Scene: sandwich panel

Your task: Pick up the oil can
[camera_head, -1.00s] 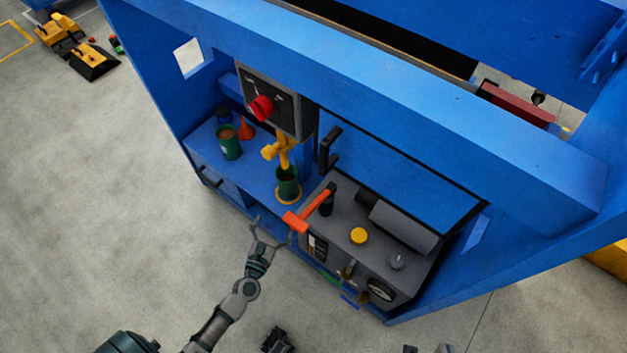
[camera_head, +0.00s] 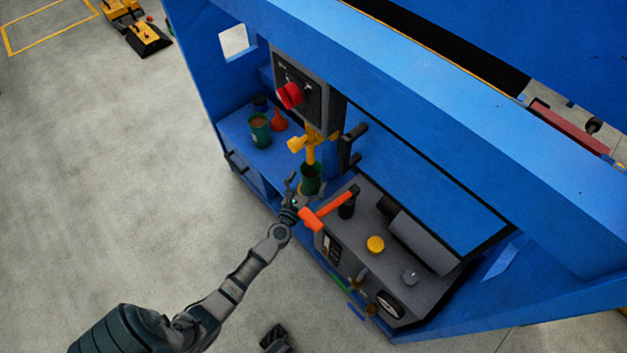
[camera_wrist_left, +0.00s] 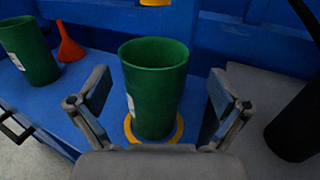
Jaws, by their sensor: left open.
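A green can (camera_head: 312,179) stands upright beneath the yellow tap on the blue ledge. In the left wrist view this green can (camera_wrist_left: 154,88) is open-topped, has a pale label and stands on a yellow ring (camera_wrist_left: 178,131). My left gripper (camera_head: 298,190) is at the can's near side. In the wrist view its two fingers are spread, one to each side of the can, with gaps between. A second green can (camera_head: 260,130), brownish inside, stands further left on the ledge. It also shows at the left of the wrist view (camera_wrist_left: 30,50).
An orange-red funnel (camera_head: 279,122) stands by the second can. The yellow tap (camera_head: 305,142) is above the first can. A grey machine box (camera_head: 375,220) with an orange-red handle (camera_head: 327,210) stands close to the right.

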